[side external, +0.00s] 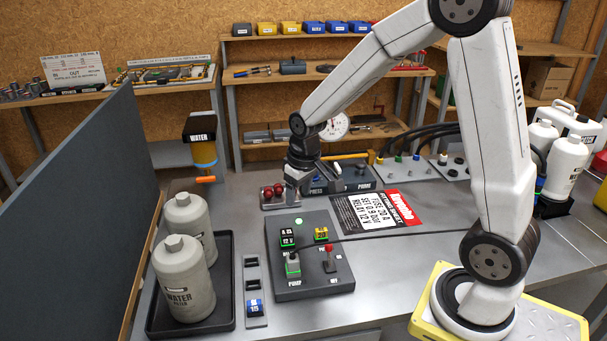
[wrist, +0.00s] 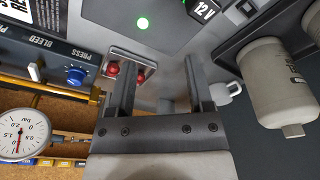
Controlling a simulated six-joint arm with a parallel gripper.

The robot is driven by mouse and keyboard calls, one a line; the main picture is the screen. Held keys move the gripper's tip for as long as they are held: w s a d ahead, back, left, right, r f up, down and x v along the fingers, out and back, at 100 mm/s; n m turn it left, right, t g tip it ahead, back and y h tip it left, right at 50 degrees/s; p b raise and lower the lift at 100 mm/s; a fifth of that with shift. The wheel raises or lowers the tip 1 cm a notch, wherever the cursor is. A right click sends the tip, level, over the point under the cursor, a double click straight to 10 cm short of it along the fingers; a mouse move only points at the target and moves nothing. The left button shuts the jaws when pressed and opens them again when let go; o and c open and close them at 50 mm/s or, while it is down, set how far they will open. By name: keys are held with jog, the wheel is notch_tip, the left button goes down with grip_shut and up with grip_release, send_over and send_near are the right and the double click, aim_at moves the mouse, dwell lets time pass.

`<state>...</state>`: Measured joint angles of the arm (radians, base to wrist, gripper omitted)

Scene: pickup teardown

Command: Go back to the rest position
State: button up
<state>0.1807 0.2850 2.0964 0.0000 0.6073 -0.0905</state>
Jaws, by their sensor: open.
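My gripper (side external: 294,188) hangs over the bench beside the small tray with two red balls (side external: 272,190), behind the dark control box (side external: 307,262). In the wrist view my gripper (wrist: 160,78) has its two fingers apart, with nothing seen between them. The red balls (wrist: 113,69) show around the left finger, which partly hides them; I cannot tell whether it touches them. The control box has a lit green lamp (side external: 299,221), a 12 V block (side external: 287,238), a yellow block (side external: 321,234), a pump block (side external: 293,264) and a red-tipped lever (side external: 329,255).
Two grey water filters (side external: 183,277) stand in a black tray (side external: 222,322) at the left. A slotted strip (side external: 253,275) holds a blue 15 fuse (side external: 254,307). A press-and-prime panel (side external: 347,180) and gauge (side external: 335,126) stand behind. A dark partition (side external: 75,215) edges the left.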

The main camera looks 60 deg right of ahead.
jog(key=s+a+f+n, duration=0.1)
jog(key=s+a+f, duration=0.1)
jog(key=s+a, duration=0.5)
jog(key=s, duration=0.4)
jog(key=shift+s+t, duration=0.15)
jog(key=shift+t, duration=0.25)
jog(key=shift+a, duration=0.1)
dwell(1.1)
